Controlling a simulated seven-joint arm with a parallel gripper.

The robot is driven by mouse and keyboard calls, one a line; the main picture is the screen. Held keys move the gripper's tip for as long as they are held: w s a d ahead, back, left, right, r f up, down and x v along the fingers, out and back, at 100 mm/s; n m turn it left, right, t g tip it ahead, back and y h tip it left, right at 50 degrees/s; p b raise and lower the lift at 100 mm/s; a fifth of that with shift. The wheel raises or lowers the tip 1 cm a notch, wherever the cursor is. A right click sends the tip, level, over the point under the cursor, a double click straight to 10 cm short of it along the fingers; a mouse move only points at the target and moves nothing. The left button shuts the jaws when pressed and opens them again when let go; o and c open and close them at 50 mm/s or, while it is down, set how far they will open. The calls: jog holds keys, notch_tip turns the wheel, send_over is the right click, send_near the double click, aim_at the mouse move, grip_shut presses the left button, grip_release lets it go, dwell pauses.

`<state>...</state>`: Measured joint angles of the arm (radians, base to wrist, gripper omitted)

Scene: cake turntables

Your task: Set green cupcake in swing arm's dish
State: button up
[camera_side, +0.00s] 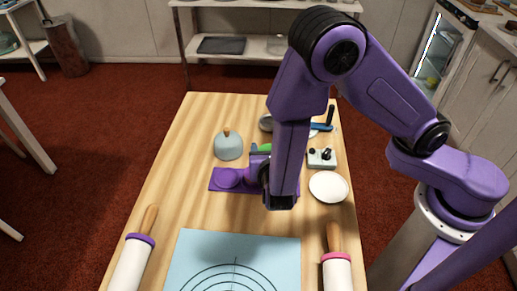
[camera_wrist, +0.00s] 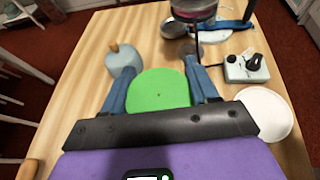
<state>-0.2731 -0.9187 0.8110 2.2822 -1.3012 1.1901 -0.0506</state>
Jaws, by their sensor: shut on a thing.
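The green cupcake (camera_wrist: 158,91) shows from above as a green rounded shape between the two blue fingers of my gripper (camera_wrist: 160,88), which is shut on it. In the side view a bit of the cupcake (camera_side: 263,147) shows beyond my gripper (camera_side: 260,150); my arm hides much of both. A blue bar (camera_side: 322,126), perhaps the swing arm, lies at the far right of the table, and shows in the wrist view (camera_wrist: 234,25) too. A pale dish (camera_wrist: 214,36) is partly visible beneath it. I cannot tell for sure that this is the swing arm's dish.
A grey-blue dome with a wooden knob (camera_side: 228,147) stands left of my gripper. A control box (camera_side: 321,159) and a white plate (camera_side: 328,187) are on the right. A purple base (camera_side: 228,180), a blue mat (camera_side: 200,250) and two rolling pins (camera_side: 131,262) (camera_side: 337,272) lie nearer.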

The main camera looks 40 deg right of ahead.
jog(key=shift+d+r, duration=0.2)
jog(key=shift+r, duration=0.05)
jog(key=shift+n+t+y, duration=0.7)
jog(key=shift+n+y, duration=0.1)
jog(key=w+d+r, duration=0.3)
jog(key=d+r, duration=0.1)
jog(key=d, duration=0.1)
jog(key=w+d+r, duration=0.2)
jog(key=shift+w+d, duration=0.25)
jog(key=shift+w, duration=0.05)
jog(key=d+r+n+y, duration=0.2)
jog(key=d+r, duration=0.6)
jog(key=d, duration=0.2)
jog(key=s+a+f+m+h, duration=0.1)
jog(key=a+f, duration=0.3)
jog(key=a, duration=0.1)
jog(key=s+a+f+m+h, duration=0.1)
jog(key=s+a+f, duration=0.1)
jog(key=a+f, duration=0.3)
jog(key=s+a+f+m+g+h, duration=0.1)
jog(key=s+a+f, duration=0.1)
jog(key=a+f, duration=0.3)
jog(key=shift+s+a+h, duration=0.15)
jog(key=shift+a, duration=0.45)
jog(key=shift+s+a+h, duration=0.1)
jog(key=shift+a+h, duration=0.05)
jog(key=shift+a, duration=0.45)
jog(key=shift+s+a+f+m, duration=0.15)
jog(key=shift+s+m, duration=0.15)
